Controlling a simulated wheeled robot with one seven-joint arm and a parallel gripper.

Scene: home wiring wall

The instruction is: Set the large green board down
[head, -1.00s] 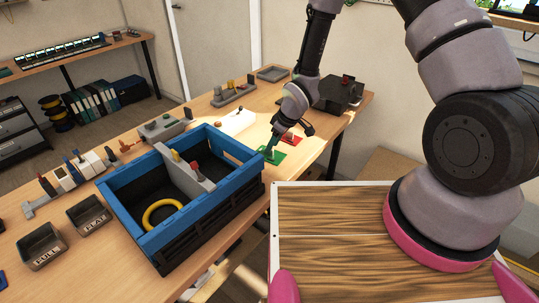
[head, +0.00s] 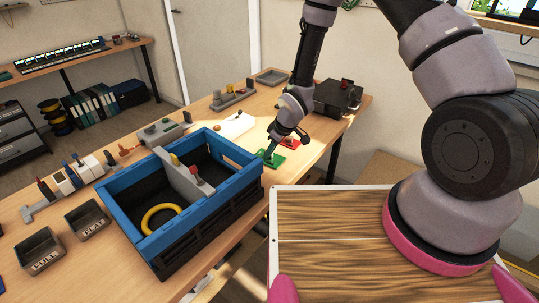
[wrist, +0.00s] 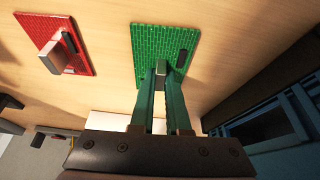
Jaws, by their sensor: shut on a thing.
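The large green board (head: 266,161) is over the wooden table beside the right end of the blue tool crate. In the wrist view the green board (wrist: 147,50) lies flat and parallel to the tabletop, with a small dark block on its right part. My gripper (wrist: 161,88) is shut on a grey upright grip at the board's near side. In the head view my gripper (head: 270,151) points down at the board. The board looks at or very near table height; I cannot tell whether it touches the table.
A red board (head: 290,142) with a grey grip lies just behind the green one; it also shows in the wrist view (wrist: 77,62). The blue crate (head: 235,190) stands close on the left with a yellow ring inside. A black box (head: 338,95) stands at the table's far end.

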